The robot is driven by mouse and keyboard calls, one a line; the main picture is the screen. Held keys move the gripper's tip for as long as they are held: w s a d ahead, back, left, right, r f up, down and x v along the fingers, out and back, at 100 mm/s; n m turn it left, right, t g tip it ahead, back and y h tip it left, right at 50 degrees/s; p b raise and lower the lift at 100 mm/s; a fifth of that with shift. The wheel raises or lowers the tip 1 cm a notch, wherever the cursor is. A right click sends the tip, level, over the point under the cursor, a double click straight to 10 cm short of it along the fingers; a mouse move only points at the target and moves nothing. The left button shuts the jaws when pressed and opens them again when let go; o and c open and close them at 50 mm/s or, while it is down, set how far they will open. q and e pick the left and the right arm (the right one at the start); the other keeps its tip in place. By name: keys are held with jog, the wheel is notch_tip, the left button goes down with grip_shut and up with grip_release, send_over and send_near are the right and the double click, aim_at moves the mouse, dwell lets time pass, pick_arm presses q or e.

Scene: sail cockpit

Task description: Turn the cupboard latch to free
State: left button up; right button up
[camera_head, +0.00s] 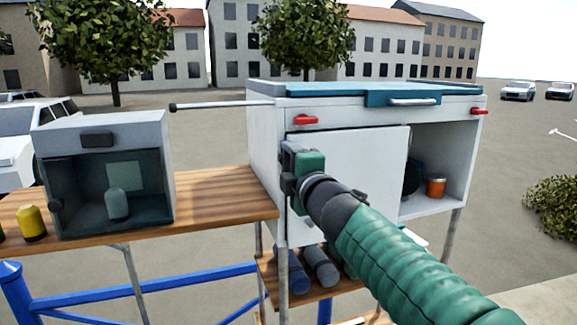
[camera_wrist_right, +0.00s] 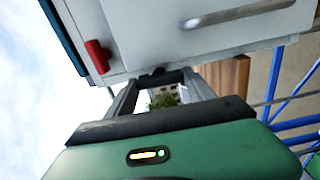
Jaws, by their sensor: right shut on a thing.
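The white cupboard (camera_head: 263,150) stands at centre under a blue lid, with a white door panel (camera_head: 365,165) on its front left. A red latch (camera_head: 305,120) lies about level above the door's left corner. It also shows in the wrist view (camera_wrist_right: 97,57), to the left of the fingers and apart from them. My right gripper (camera_head: 293,168) is at the door's left edge, below the red latch. In the wrist view, its fingers (camera_wrist_right: 155,80) close on a small dark part at the cupboard's edge; what it is cannot be told. My left gripper is out of view.
A second red latch (camera_head: 479,111) is at the cupboard's right, above an open compartment with an orange can (camera_head: 436,187). A thin rod (camera_head: 220,105) sticks out left. A glass-fronted box (camera_head: 105,175) stands on the wooden counter (camera_head: 220,196). Dark cylinders (camera_head: 320,265) lie on the lower shelf.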

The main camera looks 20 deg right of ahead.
jog(key=shift+f, duration=0.25)
dwell(0.3)
jog(key=o, duration=1.1)
jog(key=shift+o, duration=1.3)
jog(key=shift+w, duration=0.25)
